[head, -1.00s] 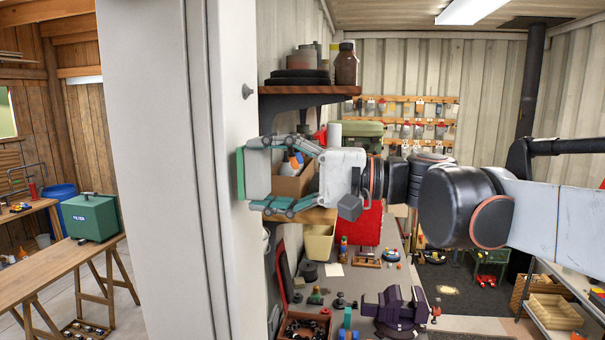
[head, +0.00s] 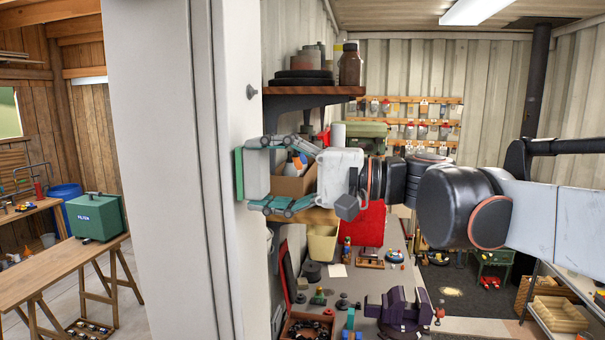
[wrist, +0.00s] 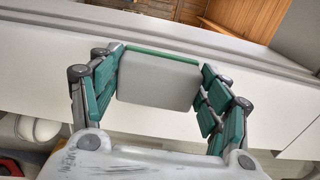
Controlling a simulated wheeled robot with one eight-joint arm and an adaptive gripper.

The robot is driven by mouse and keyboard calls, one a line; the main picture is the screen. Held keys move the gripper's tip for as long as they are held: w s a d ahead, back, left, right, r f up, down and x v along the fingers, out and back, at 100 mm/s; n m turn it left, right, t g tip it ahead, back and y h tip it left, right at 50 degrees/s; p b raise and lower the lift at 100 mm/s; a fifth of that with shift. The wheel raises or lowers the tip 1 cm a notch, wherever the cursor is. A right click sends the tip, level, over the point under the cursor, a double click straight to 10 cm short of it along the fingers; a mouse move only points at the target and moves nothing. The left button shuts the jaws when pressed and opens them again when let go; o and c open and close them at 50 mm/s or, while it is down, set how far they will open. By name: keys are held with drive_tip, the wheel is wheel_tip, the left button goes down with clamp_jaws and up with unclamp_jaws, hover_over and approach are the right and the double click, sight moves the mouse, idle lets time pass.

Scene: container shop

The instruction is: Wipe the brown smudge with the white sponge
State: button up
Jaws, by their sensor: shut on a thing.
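My gripper (head: 257,174) is shut on the white sponge (head: 257,165), which has a green layer on its far side. The sponge also shows in the wrist view (wrist: 158,82), with a finger of my gripper (wrist: 160,86) on each side of it. The green layer faces the pale wall end (head: 232,250) at the left of the head view. I cannot tell whether the sponge touches this wall. I see no brown smudge in either view; the sponge and gripper cover part of the wall.
A wooden shelf (head: 312,91) with jars and dark discs is above my gripper. A cardboard box (head: 294,186) stands behind it. A workbench with a purple vise (head: 399,309) lies below. A green case (head: 96,217) stands on a table at far left.

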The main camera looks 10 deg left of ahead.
sight(268, 167)
drive_tip(key=shift+a, duration=0.45)
drive_tip(key=shift+w, duration=0.15)
drive_tip(key=shift+w+d, duration=0.15)
drive_tip(key=shift+w, duration=0.8)
drive_tip(key=shift+w+d, duration=0.1)
drive_tip(key=shift+w, duration=0.8)
drive_tip(key=shift+w+a, duration=0.1)
drive_tip(key=shift+s+a, duration=0.2)
drive_tip(key=shift+s, duration=1.85)
drive_tip(key=shift+d, duration=0.1)
drive_tip(key=shift+s+d, duration=0.2)
drive_tip(key=shift+d, duration=2.6)
